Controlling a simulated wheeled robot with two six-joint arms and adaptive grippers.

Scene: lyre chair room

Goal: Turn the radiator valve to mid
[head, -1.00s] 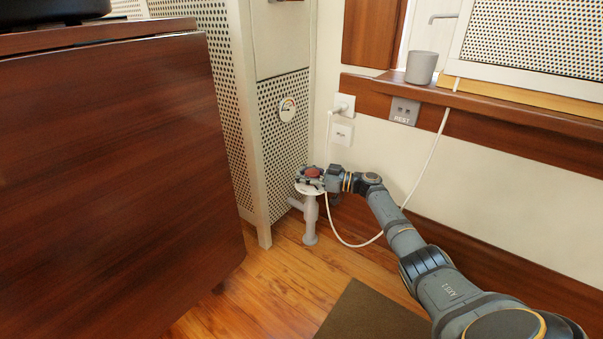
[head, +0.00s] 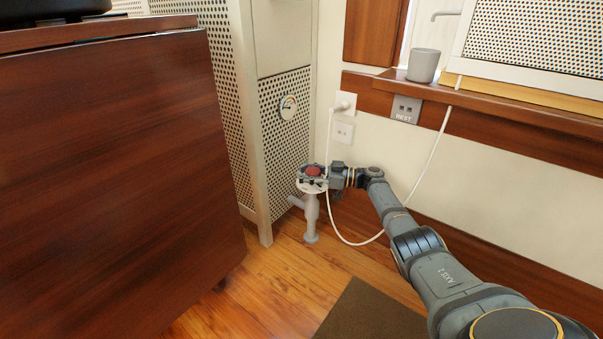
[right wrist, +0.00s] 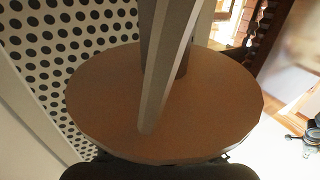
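The radiator valve is a pale upright pipe (head: 311,222) with a wide light disc and a red knob (head: 313,171) on top, low beside the perforated radiator cover. My right gripper (head: 314,174) is at the knob, reaching in from the right, with dark finger parts on both sides of the red. Whether the fingers press on it is too small to tell. In the right wrist view a tan disc (right wrist: 105,105) fills the middle, with a grey bar (right wrist: 165,65) crossing it; the red knob does not show there. My left gripper is in neither view.
A white cable (head: 427,165) hangs in a loop beside my right wrist. A dark wooden cabinet (head: 110,180) blocks the left. A grey cup (head: 423,66) stands on the sill.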

